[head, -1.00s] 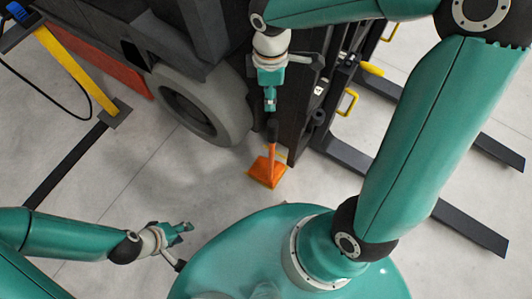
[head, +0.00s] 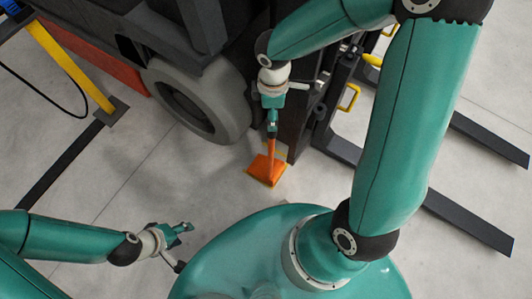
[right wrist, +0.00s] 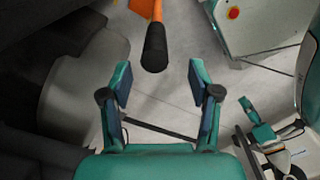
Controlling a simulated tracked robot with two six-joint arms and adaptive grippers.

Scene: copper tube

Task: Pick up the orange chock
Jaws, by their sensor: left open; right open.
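The orange chock (head: 267,170) stands on the floor near the front wheel of the dark vehicle, with an orange handle rising from it. In the right wrist view the handle's black grip (right wrist: 155,48) points toward my right gripper (right wrist: 160,82), a little beyond its open fingertips and roughly between them. In the head view my right gripper (head: 272,128) hangs above the chock at the top of the handle, and it covers the black grip. My left gripper (head: 184,228) is open and empty at the lower left, away from the chock.
A large grey wheel (head: 200,105) of the dark vehicle stands just left of the handle. Dark forks (head: 465,220) lie low at the right. A yellow post (head: 70,65) stands at the upper left. The floor (head: 150,170) left of the chock is clear.

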